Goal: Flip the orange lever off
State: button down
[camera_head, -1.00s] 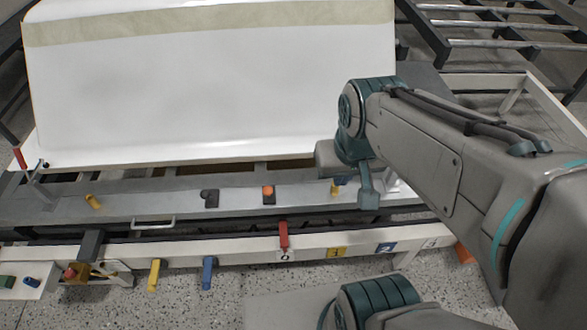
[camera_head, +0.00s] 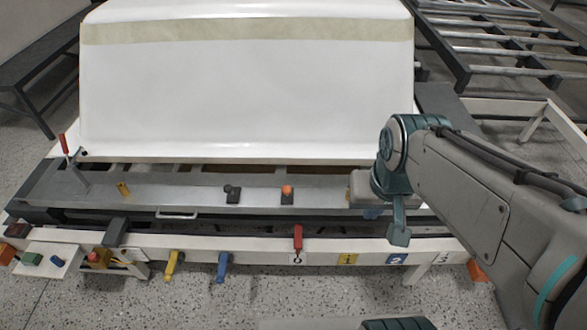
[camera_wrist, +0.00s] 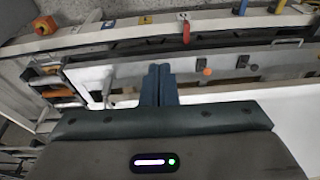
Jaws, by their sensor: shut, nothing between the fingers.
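A small lever with an orange ball knob (camera_head: 287,190) stands on a dark base on the grey metal strip in front of the white tub shell. In the wrist view the orange knob (camera_wrist: 207,71) is to the right of my fingers, apart from them. My gripper (camera_wrist: 158,72) is shut and empty, with its two blue fingers together. In the head view my arm comes in from the right, and its end is right of the orange lever. The fingers are not clearly seen there.
A dark-knobbed lever (camera_head: 232,193) stands left of the orange one. A red lever (camera_head: 298,238), a blue lever (camera_head: 223,265) and a yellow lever (camera_head: 173,264) are on the white front rail. The white tub shell (camera_head: 245,90) fills the back. An orange object (camera_head: 477,270) is low at right.

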aim_at(287, 191)
jog(key=a+f+m+g+y+b, duration=0.3)
jog(key=a+f+m+y+b, duration=0.25)
jog(key=f+m+b, duration=0.35)
jog(key=a+f+m+g+y+b, duration=0.3)
jog(key=a+f+m+y+b, duration=0.25)
jog(key=f+m, duration=0.4)
jog(key=w+d+f+m+t+y+b, duration=0.2)
jog(key=w+f+m+t+b, duration=0.4)
jog(key=m, duration=0.5)
jog(key=w+d+f+m+t+y+b, duration=0.3)
jog(key=w+f+m+t+b, duration=0.3)
jog(key=m, duration=0.5)
jog(key=w+d+f+t, duration=0.1)
jog(key=w+f+t, duration=0.1)
jog(key=w+f, duration=0.1)
jog(key=shift+w+d+f, duration=0.2)
jog(key=shift+w+f, duration=0.15)
jog(key=w+d+b+x, duration=0.1)
jog(key=w+b+x, duration=0.1)
jog(key=x, duration=1)
jog(key=shift+w+r+b, duration=0.45)
jog(key=shift+b, duration=0.35)
